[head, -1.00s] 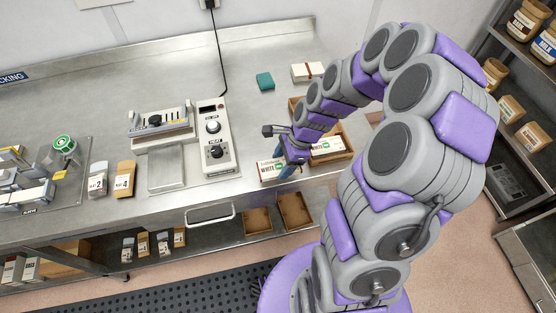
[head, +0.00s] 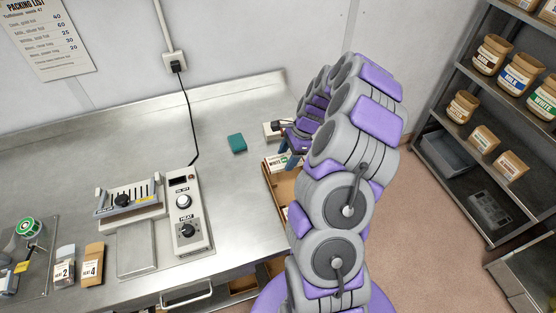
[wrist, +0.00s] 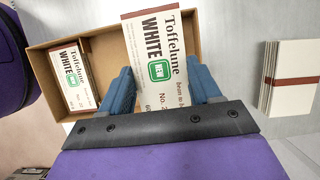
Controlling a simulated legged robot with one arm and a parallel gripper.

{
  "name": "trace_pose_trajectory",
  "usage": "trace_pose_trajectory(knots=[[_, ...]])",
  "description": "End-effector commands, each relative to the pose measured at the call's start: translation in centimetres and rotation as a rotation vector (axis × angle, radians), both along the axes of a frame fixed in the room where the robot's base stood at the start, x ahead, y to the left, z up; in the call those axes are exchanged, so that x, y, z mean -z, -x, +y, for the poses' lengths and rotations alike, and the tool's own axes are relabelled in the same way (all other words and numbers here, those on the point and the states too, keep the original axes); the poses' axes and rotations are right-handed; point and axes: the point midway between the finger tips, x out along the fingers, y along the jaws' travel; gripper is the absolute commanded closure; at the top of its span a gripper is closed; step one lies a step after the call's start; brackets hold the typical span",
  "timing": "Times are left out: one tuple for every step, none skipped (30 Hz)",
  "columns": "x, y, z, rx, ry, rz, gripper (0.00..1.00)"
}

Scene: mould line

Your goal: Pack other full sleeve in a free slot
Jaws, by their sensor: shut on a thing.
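My gripper (wrist: 160,78) is shut on a white "Toffelune WHITE" sleeve (wrist: 155,38) with a green NEW label, one blue finger on each side. In the head view the held sleeve (head: 275,162) is at the far end of an open brown carton (head: 283,196), beside my gripper (head: 291,150). In the wrist view the sleeve covers the right part of the carton (wrist: 108,36). I cannot tell whether it is above the carton floor or touching it. Another white sleeve (wrist: 73,77) lies inside the carton at the left. My arm hides much of the carton in the head view.
A banded stack of white cards (wrist: 292,75) lies right of the carton in the wrist view. A teal block (head: 237,143) and a heat sealer with a control box (head: 187,214) stand to the left on the steel bench. Jar shelves (head: 480,120) stand at the right.

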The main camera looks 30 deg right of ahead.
Motion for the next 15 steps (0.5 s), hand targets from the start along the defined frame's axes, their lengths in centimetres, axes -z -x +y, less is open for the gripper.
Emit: trace_pose_trajectory(knots=[[0.0,0.0,-0.2,0.002,0.0,0.001,0.65],[0.1,0.0,-0.4,0.003,-0.001,0.0,0.65],[0.2,0.0,-0.5,0.003,-0.001,0.0,0.65],[0.3,0.0,-0.5,0.003,-0.002,0.001,0.65],[0.4,0.0,-0.6,0.003,-0.002,0.001,0.65],[0.6,0.0,-0.6,0.003,-0.003,0.0,0.65],[0.7,0.0,-0.7,0.003,-0.004,0.0,0.65],[0.9,0.0,-0.7,0.003,-0.004,0.0,0.65],[1.2,0.0,-0.7,0.002,-0.005,0.001,0.65],[1.4,0.0,-0.8,0.002,-0.005,0.001,0.65],[1.6,0.0,-0.8,0.002,-0.005,0.001,0.65],[1.9,-0.1,-0.8,0.002,-0.005,0.001,0.65],[2.1,-0.1,-0.8,0.002,-0.005,0.001,0.65],[2.4,-0.1,-0.8,0.002,-0.005,0.001,0.65],[2.8,-0.1,-0.8,0.002,-0.006,0.0,0.65]])
